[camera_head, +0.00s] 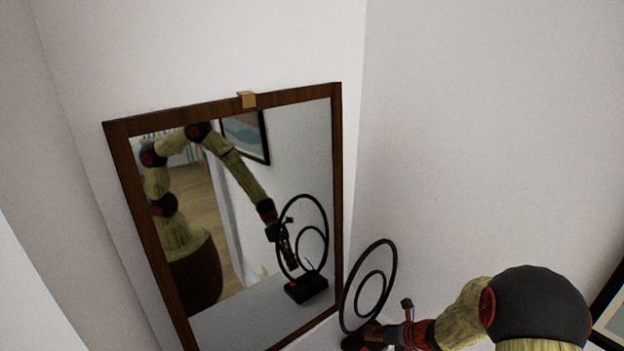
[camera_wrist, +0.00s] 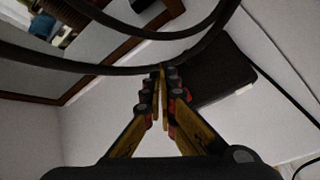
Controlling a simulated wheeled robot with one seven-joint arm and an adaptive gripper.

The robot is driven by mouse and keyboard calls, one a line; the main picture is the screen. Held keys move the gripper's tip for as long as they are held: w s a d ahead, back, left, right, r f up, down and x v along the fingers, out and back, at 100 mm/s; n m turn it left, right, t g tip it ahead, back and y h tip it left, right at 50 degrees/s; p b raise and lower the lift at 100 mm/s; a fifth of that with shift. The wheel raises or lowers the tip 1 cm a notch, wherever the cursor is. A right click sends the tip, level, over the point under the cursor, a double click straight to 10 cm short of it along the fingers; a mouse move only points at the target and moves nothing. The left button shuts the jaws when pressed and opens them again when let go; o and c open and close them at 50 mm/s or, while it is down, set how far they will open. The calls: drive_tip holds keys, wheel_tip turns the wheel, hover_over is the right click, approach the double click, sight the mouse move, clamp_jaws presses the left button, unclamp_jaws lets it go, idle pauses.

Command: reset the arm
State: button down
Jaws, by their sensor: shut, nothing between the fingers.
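My gripper (camera_head: 380,336) is low in the head view, at the bottom edge, right beside the black ring ornament (camera_head: 394,270). In the wrist view my gripper (camera_wrist: 160,72) has its yellow-brown fingers together, with nothing between them. The ornament's black ring (camera_wrist: 110,70) curves across the top of that view, just past the fingertips. Its dark block-like base (camera_wrist: 218,72) is to the right of the fingers. I cannot tell whether the fingers touch the ring. My arm reaches in from the lower right of the head view.
A brown-framed mirror (camera_head: 112,140) stands against the white wall and reflects my arm and the ornament. A small tan block (camera_head: 247,99) sits on its top edge. A framed picture (camera_head: 612,318) is at the right edge. A thin dark cable (camera_wrist: 275,85) lies on the pale surface.

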drive_tip(key=s+a+r+n+g+b, duration=0.1)
drive_tip(key=s+a+r+n+g, duration=0.2)
drive_tip(key=s+n, duration=0.6)
drive_tip(key=s+a+r+n+g+b, duration=0.1)
drive_tip(key=s+r+n+g, duration=0.3)
drive_tip(key=s+n, duration=0.6)
drive_tip(key=s+d+r+n+t+h+b, duration=0.1)
drive_tip(key=s+r+n+t+h+b, duration=0.1)
drive_tip(key=s+r+n, duration=0.3)
drive_tip(key=s+d+r+n+t+h+b, duration=0.2)
drive_tip(key=s+r+n, duration=0.4)
drive_tip(key=r+n, duration=0.5)
drive_tip(key=shift+d+r+t+h+b, duration=0.25)
drive_tip(key=shift+r+t+h+b, duration=0.6)
drive_tip(key=shift+h, duration=0.25)
drive_tip(key=shift+s+d, duration=0.1)
drive_tip(key=shift+s, duration=0.05)
